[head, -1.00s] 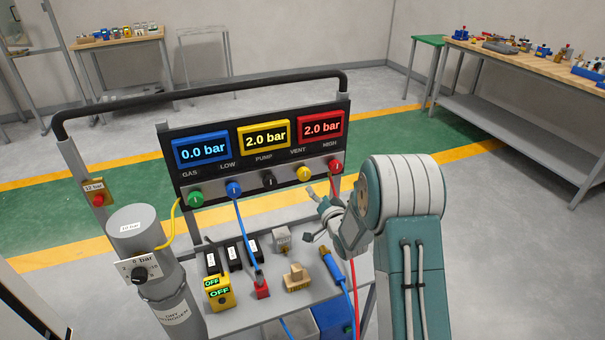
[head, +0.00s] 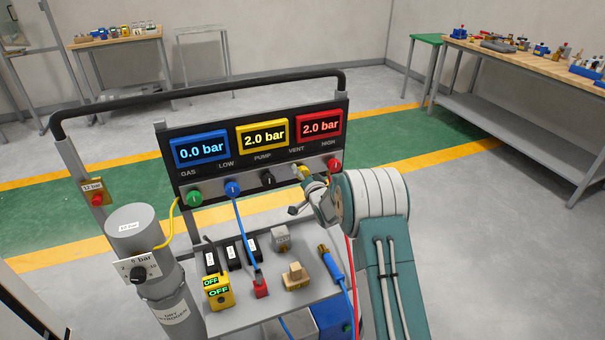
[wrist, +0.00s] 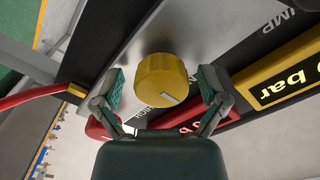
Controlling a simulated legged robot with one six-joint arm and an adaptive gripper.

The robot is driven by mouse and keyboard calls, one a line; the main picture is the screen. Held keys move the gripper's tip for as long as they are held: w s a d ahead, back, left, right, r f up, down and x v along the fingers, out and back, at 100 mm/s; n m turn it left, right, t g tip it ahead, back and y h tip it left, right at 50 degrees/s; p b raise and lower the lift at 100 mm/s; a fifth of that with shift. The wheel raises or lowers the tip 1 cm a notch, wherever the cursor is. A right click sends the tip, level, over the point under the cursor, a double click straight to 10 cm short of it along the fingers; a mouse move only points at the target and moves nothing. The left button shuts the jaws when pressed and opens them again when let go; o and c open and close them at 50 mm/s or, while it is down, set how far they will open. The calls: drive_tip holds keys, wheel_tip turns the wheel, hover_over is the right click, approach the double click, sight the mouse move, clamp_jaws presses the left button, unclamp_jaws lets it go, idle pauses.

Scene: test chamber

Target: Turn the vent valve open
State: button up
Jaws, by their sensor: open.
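The vent valve is a yellow round knob (wrist: 161,80) with a pale pointer mark, on the panel's lower strip under the VENT label. In the wrist view it sits between the two teal-padded fingers of my gripper (wrist: 160,86), which are open with a gap on each side. In the head view my gripper (head: 308,178) is at the panel and mostly hides the yellow knob. The displays read 0.0 bar on blue (head: 200,150), 2.0 bar on yellow (head: 262,135) and 2.0 bar on red (head: 320,124).
The red HIGH knob (head: 334,165) is close to my gripper, with a red hose (head: 351,270) below. The black PUMP knob (head: 267,178) is to the left. The cart shelf (head: 250,312) below holds a yellow OFF box (head: 218,293) and small blocks.

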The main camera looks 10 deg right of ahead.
drive_tip(key=c, duration=1.1)
drive_tip(key=shift+c, duration=0.2)
drive_tip(key=shift+n, duration=0.3)
drive_tip(key=n, duration=1.3)
drive_tip(key=shift+a, duration=0.1)
drive_tip(key=shift+n, duration=2.2)
